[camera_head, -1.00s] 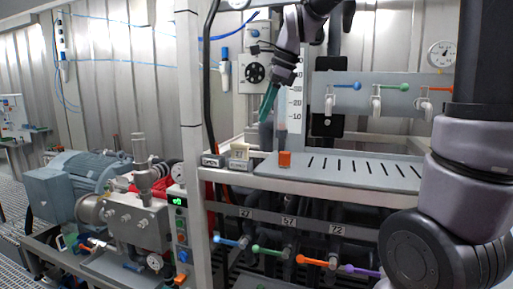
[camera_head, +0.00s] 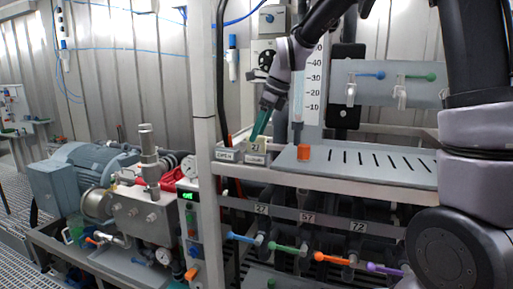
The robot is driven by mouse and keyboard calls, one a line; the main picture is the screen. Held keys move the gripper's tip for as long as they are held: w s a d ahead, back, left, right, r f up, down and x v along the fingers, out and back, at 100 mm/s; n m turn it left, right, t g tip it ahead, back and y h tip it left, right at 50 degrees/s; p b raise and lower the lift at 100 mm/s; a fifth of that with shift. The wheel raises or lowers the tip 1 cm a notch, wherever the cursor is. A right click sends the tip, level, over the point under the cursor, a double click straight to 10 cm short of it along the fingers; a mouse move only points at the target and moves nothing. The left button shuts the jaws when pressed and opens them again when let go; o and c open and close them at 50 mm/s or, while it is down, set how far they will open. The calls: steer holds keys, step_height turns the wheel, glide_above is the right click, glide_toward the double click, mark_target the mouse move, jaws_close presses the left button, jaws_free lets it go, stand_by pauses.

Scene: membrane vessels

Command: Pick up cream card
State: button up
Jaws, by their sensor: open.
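The cream card (camera_head: 255,149), with a small dark mark on it, stands in a small grey holder at the left end of the grey shelf. My gripper (camera_head: 257,132) has teal fingers and points down and to the left. Its tips are just above the card's top edge, or at it. I cannot tell whether they touch the card. The gripper is open, though the gap between its fingers is hard to see from here. The lower part of the card is hidden by the holder.
A labelled grey block (camera_head: 226,155) stands left of the card. An orange block (camera_head: 304,153) sits to the right, at the slotted grey rack (camera_head: 365,165). A white post (camera_head: 203,100) and a black hose rise close on the left. Coloured valve handles hang below.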

steer(key=shift+x, duration=1)
jaws_close()
steer(key=shift+r, duration=0.1)
step_height(320, 180, up, 10)
steer(key=shift+f, duration=0.1)
